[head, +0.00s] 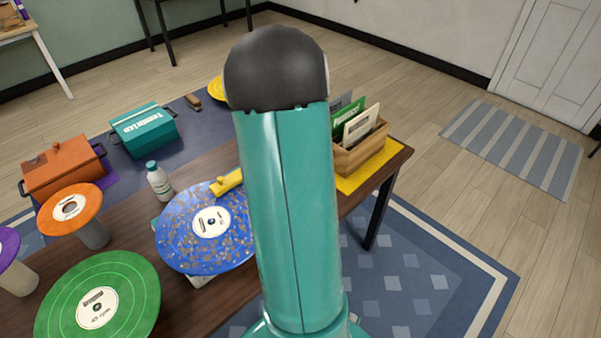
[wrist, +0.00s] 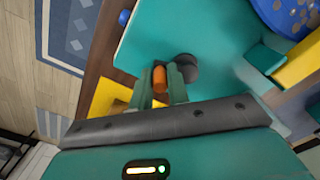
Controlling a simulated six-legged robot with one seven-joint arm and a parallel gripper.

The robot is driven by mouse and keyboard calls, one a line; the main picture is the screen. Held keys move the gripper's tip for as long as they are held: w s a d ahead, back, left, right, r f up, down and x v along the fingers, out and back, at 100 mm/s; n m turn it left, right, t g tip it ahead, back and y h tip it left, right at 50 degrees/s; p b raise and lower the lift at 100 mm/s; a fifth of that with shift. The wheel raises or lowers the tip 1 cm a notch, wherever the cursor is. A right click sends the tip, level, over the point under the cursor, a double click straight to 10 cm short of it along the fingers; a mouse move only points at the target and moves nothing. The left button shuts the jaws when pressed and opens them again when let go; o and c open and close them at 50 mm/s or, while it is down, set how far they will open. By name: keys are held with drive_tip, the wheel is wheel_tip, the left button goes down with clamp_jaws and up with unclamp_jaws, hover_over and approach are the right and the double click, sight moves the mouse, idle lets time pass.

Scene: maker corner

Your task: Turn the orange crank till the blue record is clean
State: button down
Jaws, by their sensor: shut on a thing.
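The blue record (head: 175,228) lies on a machine on the table in the head view, with brown specks of dirt spread over its surface around a white label. Its spotted edge also shows at the top right of the wrist view (wrist: 283,14). A yellow bar (head: 228,181) reaches over the record's far edge. The orange crank (wrist: 159,80) shows only in the wrist view, beside a dark round part on the teal machine body (wrist: 150,40). My gripper (wrist: 160,84) is shut on the crank's orange handle. In the head view my arm hides the gripper and crank.
A green record (head: 120,275) and an orange record (head: 60,212) stand at the left. A white bottle (head: 159,185), a teal box (head: 135,138) and an orange box (head: 62,178) are behind. A wooden crate (head: 350,160) of sleeves stands right of my arm.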

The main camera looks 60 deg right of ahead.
drive_tip(key=shift+a+m, duration=0.3)
drive_tip(key=shift+m, duration=0.45)
drive_tip(key=shift+a+m, duration=0.25)
drive_tip(key=shift+m, duration=0.5)
drive_tip(key=c, duration=1.3)
unclamp_jaws()
drive_tip(key=shift+c, duration=0.2)
wheel_tip(320, 180, up, 14)
